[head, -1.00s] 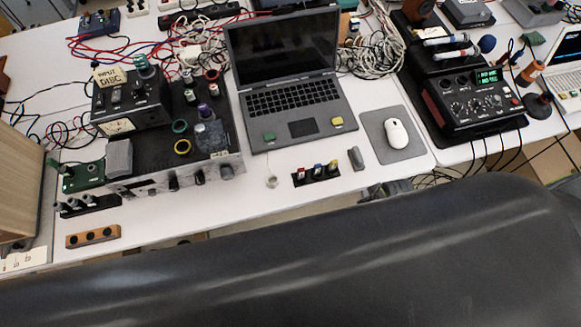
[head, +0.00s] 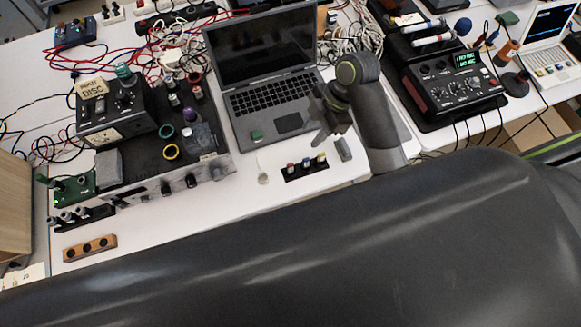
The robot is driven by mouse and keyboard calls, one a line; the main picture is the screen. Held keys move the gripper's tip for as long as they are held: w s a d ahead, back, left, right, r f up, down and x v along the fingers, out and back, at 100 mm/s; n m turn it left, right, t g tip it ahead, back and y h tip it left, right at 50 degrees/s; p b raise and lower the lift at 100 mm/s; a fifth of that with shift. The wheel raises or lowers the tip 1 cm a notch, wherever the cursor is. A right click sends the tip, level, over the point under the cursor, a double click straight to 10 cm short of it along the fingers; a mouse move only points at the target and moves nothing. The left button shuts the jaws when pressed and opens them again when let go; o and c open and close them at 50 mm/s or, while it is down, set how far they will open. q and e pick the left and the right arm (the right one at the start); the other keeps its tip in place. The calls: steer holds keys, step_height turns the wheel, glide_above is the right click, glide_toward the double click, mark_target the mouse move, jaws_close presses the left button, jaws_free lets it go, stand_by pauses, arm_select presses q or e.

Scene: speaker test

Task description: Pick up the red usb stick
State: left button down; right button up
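A black holder (head: 305,168) lies at the front edge of the white table, in front of the laptop. Several small sticks with coloured ends stand in it. The leftmost looks red (head: 290,167), with a blue-looking one (head: 306,163) and a yellow one (head: 321,159) to its right; they are too small to be sure of every colour. My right gripper (head: 334,137) is above the laptop's front right corner, up and right of the holder in the picture. Its fingers look apart and empty. My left gripper is not in view.
The laptop (head: 268,98) stands open behind the holder. An amplifier-like box (head: 215,167) with knobs is to the left, and a wooden block (head: 90,248) with holes lies at front left. A red-sided device (head: 455,95) is right. My arm hides the mouse.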

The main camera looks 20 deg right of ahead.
steer(key=f+b, duration=0.1)
steer(key=f, duration=0.1)
steer(key=p, duration=0.1)
glide_toward(292, 164)
steer(key=x, duration=0.5)
steer(key=shift+a, duration=0.4)
steer(key=shift+p+x, duration=0.45)
steer(key=shift+x, duration=0.35)
steer(key=shift+d+p+x, duration=0.15)
steer(key=shift+p+x, duration=0.05)
steer(key=shift+x, duration=0.85)
steer(key=shift+d+p+x, duration=0.15)
steer(key=shift+x, duration=0.85)
steer(key=shift+f, duration=0.15)
steer(key=shift+c, duration=0.3)
jaws_close()
